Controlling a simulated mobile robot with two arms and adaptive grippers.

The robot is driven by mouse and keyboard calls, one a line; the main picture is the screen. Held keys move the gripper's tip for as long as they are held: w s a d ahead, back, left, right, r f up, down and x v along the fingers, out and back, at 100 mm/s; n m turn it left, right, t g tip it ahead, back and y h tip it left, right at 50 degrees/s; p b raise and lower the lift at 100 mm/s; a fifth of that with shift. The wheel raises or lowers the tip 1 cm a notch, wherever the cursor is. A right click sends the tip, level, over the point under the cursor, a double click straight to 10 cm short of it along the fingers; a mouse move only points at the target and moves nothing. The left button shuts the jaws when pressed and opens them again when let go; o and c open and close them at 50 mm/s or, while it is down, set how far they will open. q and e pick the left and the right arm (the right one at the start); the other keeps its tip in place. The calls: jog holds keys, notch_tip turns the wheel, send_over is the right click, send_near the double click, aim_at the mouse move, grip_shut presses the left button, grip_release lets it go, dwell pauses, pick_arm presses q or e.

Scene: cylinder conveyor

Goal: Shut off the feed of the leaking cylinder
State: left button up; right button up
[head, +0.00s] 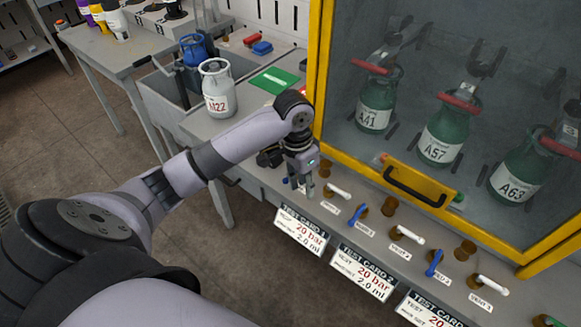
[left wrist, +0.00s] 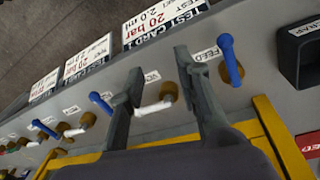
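My left gripper (head: 303,182) is over the left end of the valve panel in the head view. Its fingers are apart and empty in the left wrist view (left wrist: 162,80). A blue FEED lever (left wrist: 229,60) stands just right of the fingers there; a white lever (left wrist: 155,107) shows between them. Farther along are blue levers (head: 357,214) and (head: 434,262) and white levers (head: 340,190), (head: 408,234) and (head: 492,285). Green cylinders A41 (head: 374,103), A57 (head: 441,135) and A63 (head: 518,175) stand behind glass. I cannot tell which leaks. My right gripper is not in view.
The yellow-framed case has a black handle (head: 416,188) just behind the panel. Test cards (head: 303,230) hang along the front edge. A white cylinder A22 (head: 217,88) and a green sheet (head: 274,80) are on the bench at left. Open floor lies in front.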

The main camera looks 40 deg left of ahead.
pick_arm(q)
jog(key=w+a+r+n, duration=0.2)
jog(key=a+r, duration=0.3)
jog(key=r, duration=0.2)
jog(key=w+a+r+n, duration=0.1)
jog(key=w+a+r, duration=0.2)
jog(key=a+r, duration=0.35)
jog(key=shift+h, duration=0.4)
jog(key=d+f, duration=0.1)
jog(key=f, duration=0.4)
jog(key=d+f, duration=0.2)
jog(key=f, duration=0.4)
jog(key=d+f, duration=0.1)
jog(key=f, duration=0.4)
jog(key=shift+s+d+f+p, duration=0.15)
jog(key=shift+f+p, duration=0.25)
grip_shut()
